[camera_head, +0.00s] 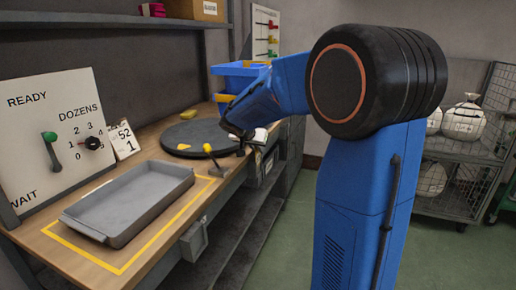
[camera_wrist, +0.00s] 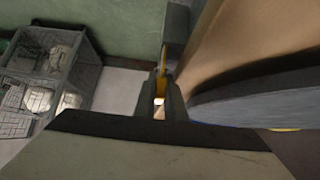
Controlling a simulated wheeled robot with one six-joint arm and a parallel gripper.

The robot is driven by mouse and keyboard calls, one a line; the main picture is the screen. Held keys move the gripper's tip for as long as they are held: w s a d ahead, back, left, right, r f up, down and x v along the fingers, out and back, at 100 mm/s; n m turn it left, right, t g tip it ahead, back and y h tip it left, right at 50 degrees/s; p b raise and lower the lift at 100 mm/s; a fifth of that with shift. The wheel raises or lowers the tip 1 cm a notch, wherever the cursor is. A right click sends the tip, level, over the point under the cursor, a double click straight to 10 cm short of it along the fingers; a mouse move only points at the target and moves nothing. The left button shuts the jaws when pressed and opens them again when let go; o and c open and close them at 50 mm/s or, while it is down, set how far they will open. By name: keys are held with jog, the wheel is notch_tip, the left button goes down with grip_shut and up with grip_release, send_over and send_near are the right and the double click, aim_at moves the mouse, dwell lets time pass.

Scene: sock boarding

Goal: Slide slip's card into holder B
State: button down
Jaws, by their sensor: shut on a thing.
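I cannot tell if this is the slip's card. A small pale thing (camera_head: 261,135) shows beside my gripper in the head view; its writing is unreadable. A white card (camera_head: 124,140) marked 52 and 1 leans by the dial board. I cannot make out a holder marked B.
A grey tray (camera_head: 72,219) lies inside a yellow outline on the bench. The dark round plate (camera_head: 187,133) and blue bins (camera_head: 243,70) are farther back. The READY/WAIT board (camera_head: 30,95) stands left. A wire cage (camera_head: 487,140) with white sacks stands right, across open floor.

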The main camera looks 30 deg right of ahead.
jog(key=shift+f, duration=0.65)
jog(key=c, duration=1.7)
grip_release()
jog(key=shift+c, duration=0.2)
jog(key=v, duration=1.7)
jog(key=shift+s+r, duration=0.15)
jog(key=shift+a, duration=0.1)
jog(key=s+a+f+n+y, duration=0.2)
jog(key=s+f, duration=0.3)
jog(key=s, duration=0.5)
jog(key=s+a+f+n+y, duration=0.2)
jog(key=s+a+f+n, duration=0.2)
jog(key=s, duration=0.7)
jog(key=s+a+f+n+y, duration=0.3)
jog(key=s+f, duration=0.4)
jog(key=s, duration=0.4)
jog(key=shift+f+n+g, duration=0.2)
jog(key=shift+n+g, duration=0.2)
jog(key=shift+n, duration=0.3)
